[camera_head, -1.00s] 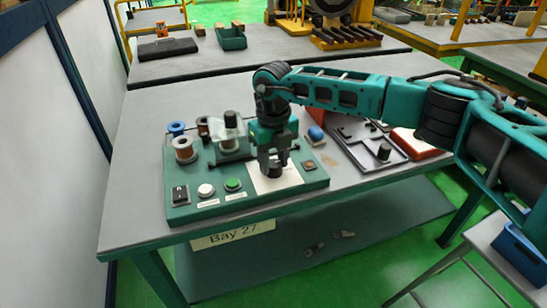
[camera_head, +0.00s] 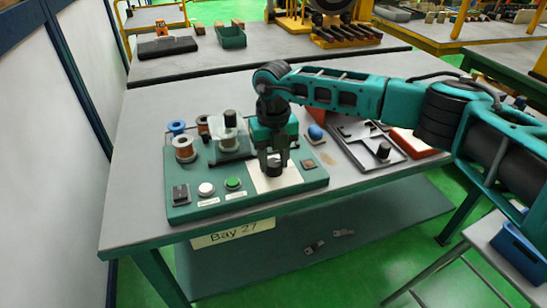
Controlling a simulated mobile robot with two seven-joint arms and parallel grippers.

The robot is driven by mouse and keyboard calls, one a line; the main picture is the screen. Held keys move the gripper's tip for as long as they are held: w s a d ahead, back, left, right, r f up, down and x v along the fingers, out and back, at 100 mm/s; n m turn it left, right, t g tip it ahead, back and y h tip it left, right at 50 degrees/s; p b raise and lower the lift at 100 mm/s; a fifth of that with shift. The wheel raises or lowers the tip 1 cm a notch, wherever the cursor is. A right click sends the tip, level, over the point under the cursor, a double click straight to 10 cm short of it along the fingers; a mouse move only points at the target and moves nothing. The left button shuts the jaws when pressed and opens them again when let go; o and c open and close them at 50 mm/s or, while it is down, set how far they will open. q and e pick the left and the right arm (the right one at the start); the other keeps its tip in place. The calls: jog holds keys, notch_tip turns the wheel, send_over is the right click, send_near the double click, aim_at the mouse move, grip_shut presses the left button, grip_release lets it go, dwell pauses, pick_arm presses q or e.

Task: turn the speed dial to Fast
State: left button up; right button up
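The green control panel (camera_head: 215,208) lies at the front of the grey table. The black speed dial (camera_head: 273,169) stands on a white plate (camera_head: 290,181) on the panel's right half. My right gripper (camera_head: 273,164) points down over the dial with a finger on each side of it. It looks closed around the dial, though the contact is small in the picture. The dial's pointer and its markings are too small or hidden to read. My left gripper is out of view.
On the panel are a black rocker switch (camera_head: 180,193), a white button (camera_head: 206,189), a green button (camera_head: 233,183) and a small brown square (camera_head: 308,164). A fixture tray (camera_head: 366,150) lies to the right.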

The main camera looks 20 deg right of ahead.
aim_at(273, 162)
jog(key=o, duration=0.5)
notch_tip(273, 162, up, 13)
jog(key=shift+b, duration=0.3)
